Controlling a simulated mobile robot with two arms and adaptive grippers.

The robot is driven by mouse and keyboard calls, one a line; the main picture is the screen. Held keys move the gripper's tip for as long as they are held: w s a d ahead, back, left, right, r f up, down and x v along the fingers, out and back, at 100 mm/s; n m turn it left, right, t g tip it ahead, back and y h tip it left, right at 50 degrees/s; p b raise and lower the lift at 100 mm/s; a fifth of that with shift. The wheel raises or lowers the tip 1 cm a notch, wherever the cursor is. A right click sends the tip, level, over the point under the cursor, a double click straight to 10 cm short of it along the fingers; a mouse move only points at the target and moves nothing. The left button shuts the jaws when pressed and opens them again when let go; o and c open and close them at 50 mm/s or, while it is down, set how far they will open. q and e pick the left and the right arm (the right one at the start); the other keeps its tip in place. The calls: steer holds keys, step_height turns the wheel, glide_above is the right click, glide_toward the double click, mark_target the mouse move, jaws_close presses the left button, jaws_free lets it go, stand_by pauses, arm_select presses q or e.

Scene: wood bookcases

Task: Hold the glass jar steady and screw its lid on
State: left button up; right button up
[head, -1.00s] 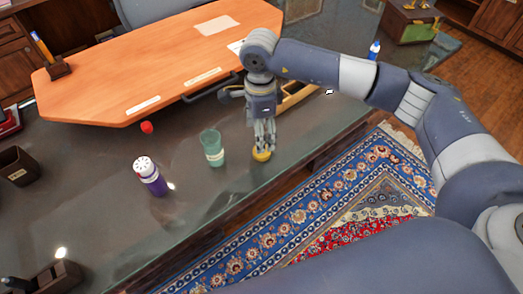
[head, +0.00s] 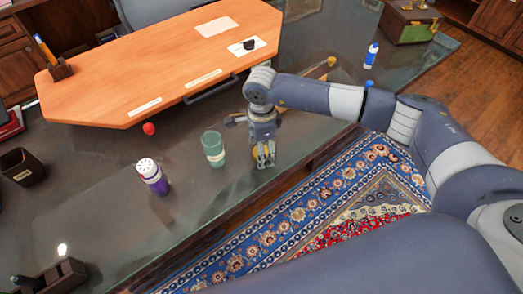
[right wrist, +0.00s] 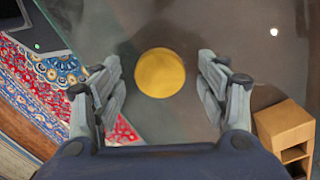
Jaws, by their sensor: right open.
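The glass jar (head: 213,148), greenish and clear with a pale label, stands upright and open-topped on the dark glossy desk in the head view. The yellow round lid (right wrist: 160,73) lies on the desk between the fingers of my right gripper in the right wrist view, with a gap on both sides. In the head view the lid (head: 256,154) is mostly hidden behind that gripper. My right gripper (head: 264,163) points down over the lid, just right of the jar, and is open and empty. My left gripper is not in view.
A purple bottle with a white cap (head: 152,176) stands left of the jar. A red ball (head: 149,128) lies behind it. An orange wooden board (head: 165,65) covers the back of the desk. A blue-and-white bottle (head: 371,55) stands far right. The desk's front edge is close to the gripper.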

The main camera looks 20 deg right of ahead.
steer(key=shift+c, duration=0.4)
steer(key=c, duration=1)
steer(key=shift+w+r+b, duration=0.1)
steer(key=shift+r+b, duration=0.2)
steer(key=shift+r, duration=0.3)
step_height(320, 180, up, 2)
steer(key=shift+r+b, duration=0.2)
steer(key=shift+b, duration=0.25)
steer(key=s+a+r+b, duration=0.1)
steer(key=s+a+b, duration=0.2)
steer(key=s, duration=1.2)
steer(key=shift+s+a+r, duration=0.2)
steer(key=shift+s+a, duration=0.1)
steer(key=shift+a, duration=0.45)
